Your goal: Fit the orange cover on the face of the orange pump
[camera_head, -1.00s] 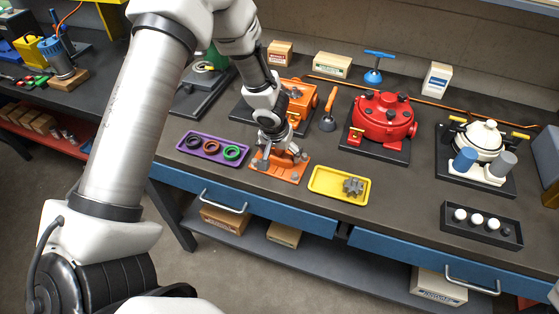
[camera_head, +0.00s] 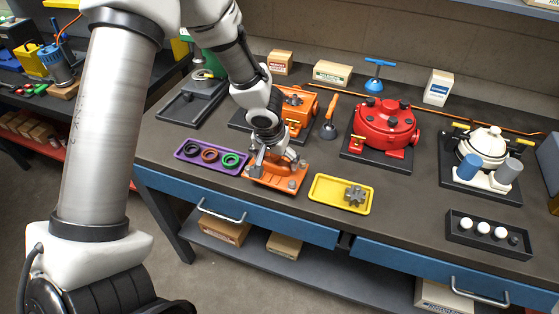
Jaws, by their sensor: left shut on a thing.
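The orange cover (camera_head: 290,184) is a flat plate with grey bolts near the table's front edge, between the purple and yellow trays. My left gripper (camera_head: 270,162) reaches down from above and is shut on it. The fingers hide part of the cover, and I cannot tell whether it rests on the table or is slightly raised. The orange pump (camera_head: 300,104) stands on a dark base plate behind the cover. My forearm and wrist hide its left part and much of its face. My right gripper is out of view.
The purple tray (camera_head: 184,153) holds several rings. The yellow tray (camera_head: 325,194) holds a grey gear. An orange-handled tool (camera_head: 329,127) stands right of the orange pump. The red pump (camera_head: 384,130) and white pump (camera_head: 487,150) stand further right. A black tray (camera_head: 487,243) lies at front right.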

